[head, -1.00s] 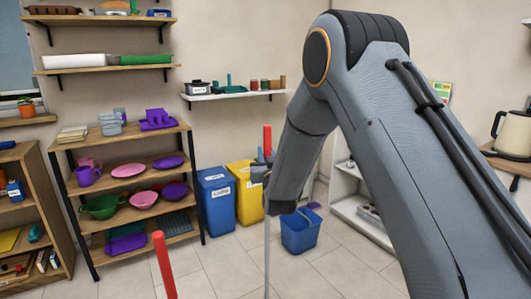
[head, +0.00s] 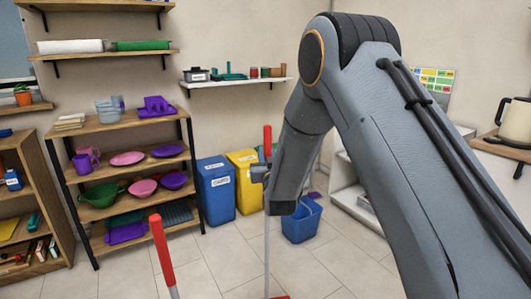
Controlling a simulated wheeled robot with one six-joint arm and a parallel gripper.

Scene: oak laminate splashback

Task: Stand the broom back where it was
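A broom with a red grip (head: 267,140) and a thin grey shaft (head: 267,250) stands about upright in the middle of the head view. A bit of red, seemingly its head (head: 280,297), shows at the bottom edge; the rest is cut off. My gripper (head: 261,173) is shut around the upper shaft, just below the red grip. The forearm hides part of the gripper, and the fingertips are small. A second red handle (head: 161,250) with a grey shaft leans at the lower left, its lower end out of view.
Blue (head: 216,192) and yellow (head: 243,180) bins stand by the back wall, with a blue bucket (head: 301,222) to their right. A shelf rack (head: 120,165) of dishes stands left. A white shelf unit (head: 350,195) stands right. Floor tiles (head: 215,265) between are clear.

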